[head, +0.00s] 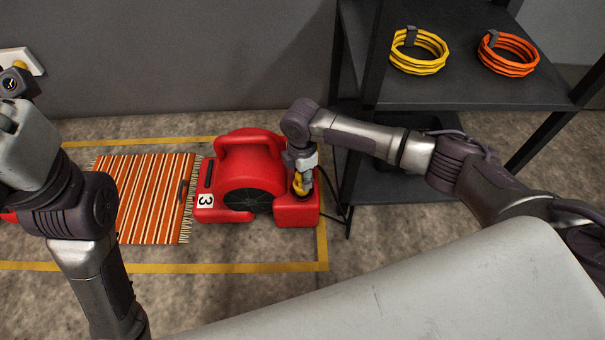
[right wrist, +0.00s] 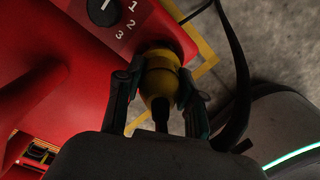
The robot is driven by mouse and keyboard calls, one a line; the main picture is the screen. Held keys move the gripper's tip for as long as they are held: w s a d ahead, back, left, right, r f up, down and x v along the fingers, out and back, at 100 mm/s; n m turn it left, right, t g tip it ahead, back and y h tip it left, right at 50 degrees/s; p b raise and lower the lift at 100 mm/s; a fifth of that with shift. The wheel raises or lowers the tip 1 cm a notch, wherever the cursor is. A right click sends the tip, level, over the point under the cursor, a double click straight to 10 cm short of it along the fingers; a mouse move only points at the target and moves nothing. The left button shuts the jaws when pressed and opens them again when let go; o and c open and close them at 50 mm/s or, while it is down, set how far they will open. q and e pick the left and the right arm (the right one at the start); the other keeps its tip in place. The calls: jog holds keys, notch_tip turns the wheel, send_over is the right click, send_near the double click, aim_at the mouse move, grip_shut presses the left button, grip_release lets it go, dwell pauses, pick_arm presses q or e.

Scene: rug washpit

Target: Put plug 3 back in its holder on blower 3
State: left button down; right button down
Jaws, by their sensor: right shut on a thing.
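In the right wrist view, the fingers of my right gripper (right wrist: 160,80) clasp the yellow plug (right wrist: 159,68) from both sides. The plug's far end meets the red housing (right wrist: 172,32) beside the numbered dial. I cannot tell whether it is seated in the holder, which is hidden.
An orange striped rug (head: 155,195) lies left of the blower, within yellow floor lines. A dark shelf (head: 470,90) at the right holds yellow (head: 418,52) and orange (head: 508,54) cable coils. A white wall socket (head: 30,60) is at the far left. A black cable (right wrist: 235,60) runs beside the plug.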

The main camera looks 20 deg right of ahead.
jog(key=shift+f, duration=0.85)
jog(key=c, duration=0.6)
grip_release()
jog(key=shift+c, duration=0.2)
notch_tip(320, 180, up, 12)
jog(key=shift+w, duration=0.1)
